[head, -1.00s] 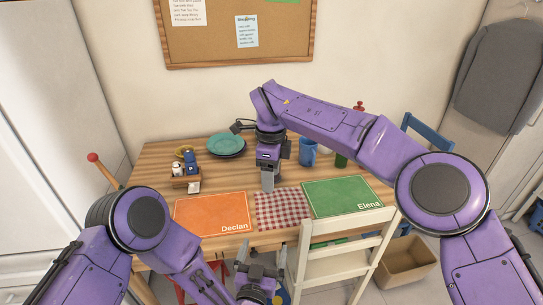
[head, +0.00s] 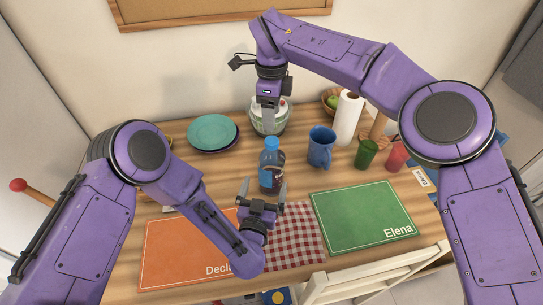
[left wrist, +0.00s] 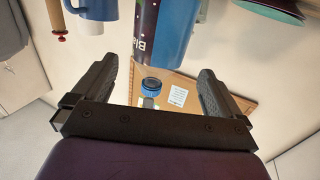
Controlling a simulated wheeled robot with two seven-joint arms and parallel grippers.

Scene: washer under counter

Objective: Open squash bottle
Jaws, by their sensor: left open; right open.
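The squash bottle (head: 271,178) stands upright on the table, dark-bodied with a blue cap (head: 271,144). My left gripper (head: 263,187) is open, low in front of the bottle, its fingers showing on either side of the bottle's lower part. In the left wrist view the bottle (left wrist: 145,35) appears upside down, with label letters showing, just past the open left gripper (left wrist: 150,90); no finger visibly touches it. My right gripper (head: 268,101) is open and empty, higher and behind the bottle in the picture, in front of a white-and-green pot (head: 270,124).
A blue mug (head: 321,148) stands right of the bottle, with a paper roll (head: 346,120), a green cup (head: 366,154) and a red cup (head: 397,156) beyond. Teal plates (head: 211,131) lie left. Orange (head: 175,250), checked (head: 300,235) and green (head: 360,215) mats lie in front.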

